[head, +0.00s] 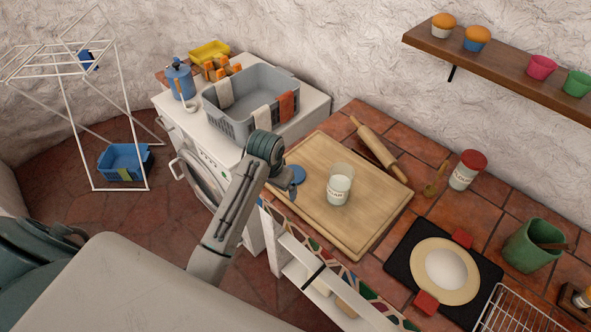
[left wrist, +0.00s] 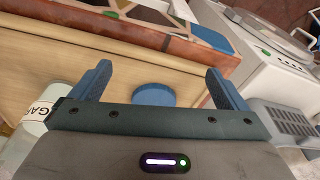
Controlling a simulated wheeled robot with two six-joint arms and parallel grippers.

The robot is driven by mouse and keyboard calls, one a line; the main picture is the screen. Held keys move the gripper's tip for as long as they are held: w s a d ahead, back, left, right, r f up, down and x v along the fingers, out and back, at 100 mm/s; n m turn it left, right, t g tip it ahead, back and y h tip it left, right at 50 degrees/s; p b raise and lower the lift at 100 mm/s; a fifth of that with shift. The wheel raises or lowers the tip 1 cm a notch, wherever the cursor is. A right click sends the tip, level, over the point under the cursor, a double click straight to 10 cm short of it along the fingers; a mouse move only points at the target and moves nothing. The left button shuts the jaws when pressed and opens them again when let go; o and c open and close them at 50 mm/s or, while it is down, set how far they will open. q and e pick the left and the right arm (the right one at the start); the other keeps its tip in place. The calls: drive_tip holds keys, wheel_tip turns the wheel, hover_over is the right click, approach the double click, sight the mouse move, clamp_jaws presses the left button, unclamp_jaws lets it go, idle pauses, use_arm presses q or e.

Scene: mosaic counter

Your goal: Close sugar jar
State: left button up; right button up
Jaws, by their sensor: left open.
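The sugar jar (head: 340,187) is a clear glass jar with white contents and a label, upright on the wooden board (head: 365,222). Its top looks uncovered. Part of it shows at the left edge of the left wrist view (left wrist: 38,118). A round blue lid (left wrist: 153,95) lies on the board, partly hidden by the gripper body. It also shows in the head view (head: 297,173), left of the jar. My left gripper (left wrist: 158,69) is open and empty, with the lid seen between its blue fingers. In the head view my left gripper (head: 288,184) is left of the jar.
A red-lidded jar (head: 467,170) and a wooden spoon (head: 436,179) are to the right. A plate (head: 420,270) sits on a black mat. A grey basket (head: 250,100) stands on the white washer behind my arm.

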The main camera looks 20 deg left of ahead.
use_arm(q)
drive_tip(key=w+r, duration=0.7)
drive_tip(key=w, duration=0.1)
drive_tip(key=shift+d+r+m, duration=0.2)
drive_tip(key=shift+m, duration=0.1)
